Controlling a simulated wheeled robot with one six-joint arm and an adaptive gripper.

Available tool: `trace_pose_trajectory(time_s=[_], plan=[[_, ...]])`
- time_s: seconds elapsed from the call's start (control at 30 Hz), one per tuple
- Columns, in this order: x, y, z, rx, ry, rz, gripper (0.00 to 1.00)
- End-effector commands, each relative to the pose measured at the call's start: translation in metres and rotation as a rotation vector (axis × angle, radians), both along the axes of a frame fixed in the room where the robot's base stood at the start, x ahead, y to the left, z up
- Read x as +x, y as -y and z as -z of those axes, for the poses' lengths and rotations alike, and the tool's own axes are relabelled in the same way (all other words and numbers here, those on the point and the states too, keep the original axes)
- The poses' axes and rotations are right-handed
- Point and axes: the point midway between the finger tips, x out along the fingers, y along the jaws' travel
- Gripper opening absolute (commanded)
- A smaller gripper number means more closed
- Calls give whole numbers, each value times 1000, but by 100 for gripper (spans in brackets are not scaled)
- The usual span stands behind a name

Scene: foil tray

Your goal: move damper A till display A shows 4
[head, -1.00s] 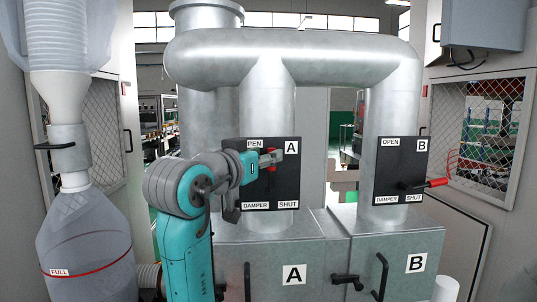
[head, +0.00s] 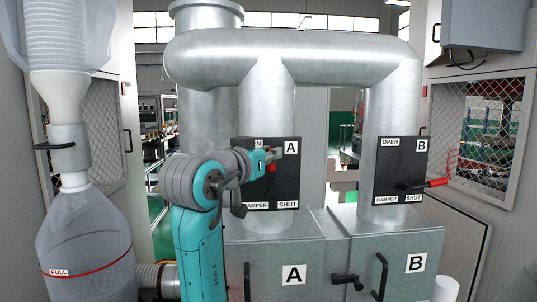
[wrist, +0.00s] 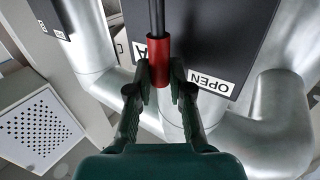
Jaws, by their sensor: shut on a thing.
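The black damper A plate (head: 285,185) is on the left vertical pipe, with an "A" label and "DAMPER" and "SHUT" at its lower edge. My gripper (head: 274,153) is in front of its upper part and partly covers the "OPEN" label. The wrist view shows my gripper (wrist: 160,75) shut on the red handle grip (wrist: 158,62) of damper A. The dark lever (wrist: 157,18) runs from the grip across the plate. A bit of red also shows below the gripper in the head view (head: 271,168). I see no display A in these frames.
The damper B plate (head: 402,170) is on the right pipe, its red handle (head: 437,182) pointing right. Cabinets with A and B labels (head: 293,275) stand below. A clear container (head: 85,245) marked FULL is at the left. Mesh-fronted panels (head: 500,135) flank the pipes.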

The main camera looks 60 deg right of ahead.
Motion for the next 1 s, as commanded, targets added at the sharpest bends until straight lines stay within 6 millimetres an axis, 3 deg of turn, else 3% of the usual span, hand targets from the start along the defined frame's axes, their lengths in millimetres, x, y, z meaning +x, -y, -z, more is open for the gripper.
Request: trace_pose_trajectory(time_s=[0.4,0.77,0.8,0.87,1.0], plan=[[-25,20,3,196,250,1,0],[-27,21,4,216,274,0,0],[-27,21,4,216,274,0,27],[-27,21,4,216,274,0,42],[-27,21,4,215,273,0,45]])
